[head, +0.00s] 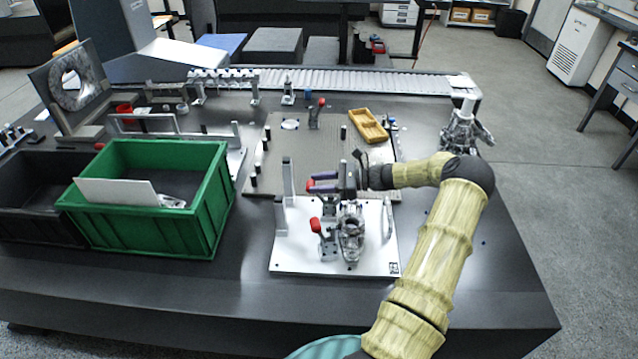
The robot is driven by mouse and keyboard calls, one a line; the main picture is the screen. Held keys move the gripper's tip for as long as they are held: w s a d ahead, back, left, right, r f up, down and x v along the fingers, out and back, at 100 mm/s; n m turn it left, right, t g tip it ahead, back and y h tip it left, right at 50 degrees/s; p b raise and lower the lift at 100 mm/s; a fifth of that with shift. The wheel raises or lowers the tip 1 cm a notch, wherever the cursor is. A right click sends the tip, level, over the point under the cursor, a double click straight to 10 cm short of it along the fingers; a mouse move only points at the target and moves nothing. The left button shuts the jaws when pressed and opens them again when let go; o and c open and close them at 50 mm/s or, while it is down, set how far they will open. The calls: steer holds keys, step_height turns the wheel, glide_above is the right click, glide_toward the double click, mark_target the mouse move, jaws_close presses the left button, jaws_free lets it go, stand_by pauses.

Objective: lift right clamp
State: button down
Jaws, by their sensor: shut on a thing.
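A white fixture plate (295,258) lies near the table's front edge. A metal casting (350,232) stands on it. A toggle clamp with a red handle (315,225) stands left of the casting, its handle raised. My gripper (324,184) is above the back of the plate, its fingers pointing left. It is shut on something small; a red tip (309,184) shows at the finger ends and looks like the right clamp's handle. The fingers and wrist hide most of that clamp, so I cannot tell how far it is lifted.
A green crate (150,232) with a white card stands left, beside a black crate (28,222). A grey perforated plate (275,150) behind holds pins, a yellow tray (368,126) and another red-handled clamp (315,115). A metal part (462,132) stands right. The table's front right is clear.

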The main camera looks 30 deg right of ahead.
steer(key=shift+s+d+f, duration=0.25)
steer(key=shift+d+f, duration=0.15)
steer(key=shift+f, duration=0.1)
steer(key=c, duration=1.3)
jaws_free()
steer(key=o, duration=0.4)
steer(key=shift+s+d+r, duration=0.1)
steer(key=shift+s+d, duration=0.05)
steer(key=shift+d, duration=0.05)
steer(key=shift+a+r, duration=0.1)
steer(key=shift+a, duration=0.15)
steer(key=b+v, duration=0.1)
steer(key=v, duration=1.6)
steer(key=shift+d, duration=0.15)
